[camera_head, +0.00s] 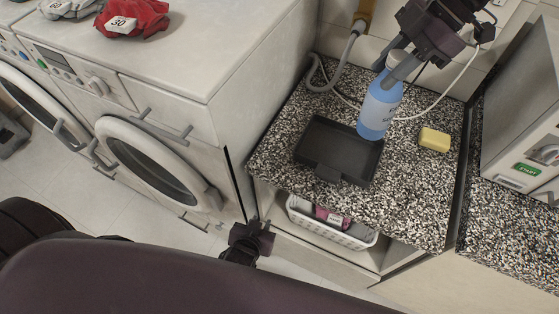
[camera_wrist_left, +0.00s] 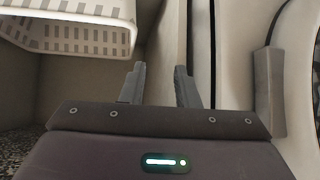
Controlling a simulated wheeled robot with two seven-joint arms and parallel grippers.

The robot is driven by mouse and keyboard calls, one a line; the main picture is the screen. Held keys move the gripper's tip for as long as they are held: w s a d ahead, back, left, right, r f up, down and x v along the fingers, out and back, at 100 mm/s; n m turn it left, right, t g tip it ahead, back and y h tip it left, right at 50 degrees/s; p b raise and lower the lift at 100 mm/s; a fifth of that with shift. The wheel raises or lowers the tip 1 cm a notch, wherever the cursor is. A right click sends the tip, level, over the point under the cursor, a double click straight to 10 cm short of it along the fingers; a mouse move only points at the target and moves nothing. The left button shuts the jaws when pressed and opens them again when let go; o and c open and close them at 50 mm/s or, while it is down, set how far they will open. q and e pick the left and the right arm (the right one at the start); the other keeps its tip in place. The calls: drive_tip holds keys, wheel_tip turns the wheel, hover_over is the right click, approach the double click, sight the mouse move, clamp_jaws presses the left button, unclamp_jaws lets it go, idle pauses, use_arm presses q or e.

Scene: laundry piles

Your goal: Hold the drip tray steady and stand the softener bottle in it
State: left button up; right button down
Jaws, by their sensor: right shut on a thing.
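The softener bottle (camera_head: 378,108) is blue with a light label and upright or slightly tilted. My right gripper (camera_head: 396,66) is shut on it near its top. My left gripper (camera_head: 250,232) is below the counter front, away from the tray. In the left wrist view its fingers (camera_wrist_left: 159,82) are apart with nothing between them.
A yellow sponge or soap (camera_head: 434,140) lies right of the bottle on the counter (camera_head: 420,190). A white basket (camera_head: 345,237) sits on the shelf below. A washer (camera_head: 160,165) stands left. A grey hose (camera_head: 338,75) and white cable are behind.

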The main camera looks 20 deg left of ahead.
use_arm(q)
wheel_tip(320, 180, up, 17)
drive_tip(key=d+n+t, duration=0.2)
drive_tip(key=n, duration=0.2)
drive_tip(key=m+t+h, duration=0.1)
drive_tip(key=m+h, duration=0.1)
drive_tip(key=m, duration=0.4)
approach(300, 139)
drive_tip(key=shift+s+a+f, duration=0.1)
drive_tip(key=shift+s+a, duration=0.15)
drive_tip(key=shift+s, duration=0.25)
drive_tip(key=shift+s+a+f, duration=0.1)
drive_tip(key=shift+s+a, duration=0.1)
drive_tip(key=shift+s, duration=0.25)
drive_tip(key=shift+w+r, duration=0.1)
drive_tip(key=shift+w, duration=0.2)
drive_tip(key=shift+w+d+t, duration=0.1)
drive_tip(key=shift+w+t, duration=0.2)
drive_tip(key=shift+h, duration=0.3)
drive_tip(key=x, duration=1.1)
drive_tip(key=shift+s, duration=0.1)
clamp_jaws()
